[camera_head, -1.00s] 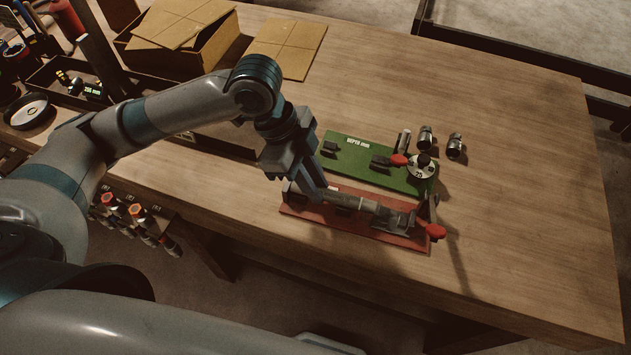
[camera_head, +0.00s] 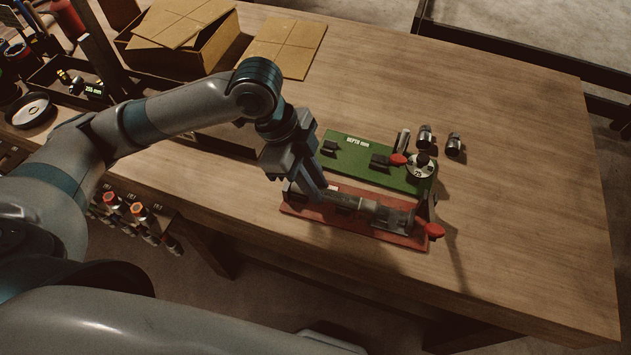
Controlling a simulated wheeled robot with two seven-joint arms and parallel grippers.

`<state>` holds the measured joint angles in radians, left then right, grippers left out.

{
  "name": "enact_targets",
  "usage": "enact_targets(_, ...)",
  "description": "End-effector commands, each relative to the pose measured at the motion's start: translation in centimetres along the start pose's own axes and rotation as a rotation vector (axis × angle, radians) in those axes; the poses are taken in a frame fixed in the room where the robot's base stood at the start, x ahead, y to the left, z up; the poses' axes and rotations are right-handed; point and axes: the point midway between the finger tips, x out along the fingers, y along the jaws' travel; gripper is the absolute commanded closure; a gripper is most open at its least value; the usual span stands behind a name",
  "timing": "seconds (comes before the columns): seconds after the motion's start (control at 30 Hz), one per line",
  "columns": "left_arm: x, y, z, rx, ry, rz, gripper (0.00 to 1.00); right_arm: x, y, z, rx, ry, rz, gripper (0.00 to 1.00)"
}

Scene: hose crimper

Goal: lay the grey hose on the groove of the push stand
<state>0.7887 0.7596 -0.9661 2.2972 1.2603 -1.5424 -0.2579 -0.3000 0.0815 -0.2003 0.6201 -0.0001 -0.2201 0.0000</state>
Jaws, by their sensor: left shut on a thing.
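My left gripper (camera_head: 316,188) points down over the left part of the red push stand (camera_head: 376,236). It is shut on the grey hose (camera_head: 345,199), near the hose's left end. The hose lies lengthwise along the red stand, low over it, with its right end toward the grey block near the red-tipped lever (camera_head: 434,230). The gripper hides part of the hose and the stand's left end. I cannot tell whether the hose touches the groove. My right gripper is not in view.
A green depth stand (camera_head: 357,157) with a round dial (camera_head: 421,167) lies just behind the red stand. Metal fittings (camera_head: 454,144) stand at its right. A cardboard box (camera_head: 185,50) is at the back left. The table's right side is clear.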

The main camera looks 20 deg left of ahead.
Motion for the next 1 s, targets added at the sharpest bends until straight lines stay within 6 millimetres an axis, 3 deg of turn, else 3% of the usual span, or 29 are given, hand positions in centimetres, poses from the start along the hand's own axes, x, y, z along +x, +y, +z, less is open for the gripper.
enact_targets(1.0,0.13,0.0,0.04,0.0,0.001,0.0,1.0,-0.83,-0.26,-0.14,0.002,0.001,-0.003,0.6)
